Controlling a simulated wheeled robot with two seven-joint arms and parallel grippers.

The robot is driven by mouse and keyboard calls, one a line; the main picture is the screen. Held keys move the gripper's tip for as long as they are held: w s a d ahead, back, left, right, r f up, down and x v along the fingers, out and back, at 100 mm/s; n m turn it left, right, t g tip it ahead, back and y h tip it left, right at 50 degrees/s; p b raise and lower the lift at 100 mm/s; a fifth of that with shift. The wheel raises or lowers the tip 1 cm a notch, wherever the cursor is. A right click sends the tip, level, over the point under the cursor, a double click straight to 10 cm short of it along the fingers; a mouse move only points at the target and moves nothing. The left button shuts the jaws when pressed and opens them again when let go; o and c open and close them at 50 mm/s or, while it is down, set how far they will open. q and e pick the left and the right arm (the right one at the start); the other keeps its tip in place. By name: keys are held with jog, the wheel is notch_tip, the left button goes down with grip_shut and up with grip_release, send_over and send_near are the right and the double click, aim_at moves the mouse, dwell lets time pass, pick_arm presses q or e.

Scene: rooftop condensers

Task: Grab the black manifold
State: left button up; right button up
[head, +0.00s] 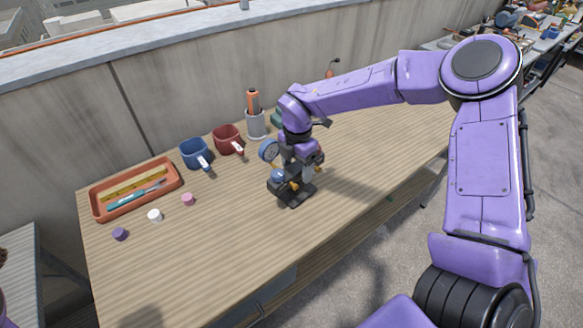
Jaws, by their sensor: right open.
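The black manifold (277,179) stands on the wooden table near its middle, with blue round gauge parts on its left side and small brass-coloured bits. My right gripper (300,172) is open and points down at it from above. The gripper and wrist cover much of the manifold, so I cannot tell whether the fingers touch it. My left gripper is not in view.
On the wooden table (240,240) are an orange tray (133,207) with tools, a blue mug (193,152), a red mug (226,139), a grey cup (256,124) and small purple (120,234), white (155,215) and pink (188,199) pieces. The table's front is clear.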

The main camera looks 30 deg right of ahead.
notch_tip(320, 180, down, 5)
jog(key=shift+w+d+r+p, duration=0.1)
jog(key=shift+p, duration=0.45)
grip_shut()
jog(key=shift+w+r, duration=0.1)
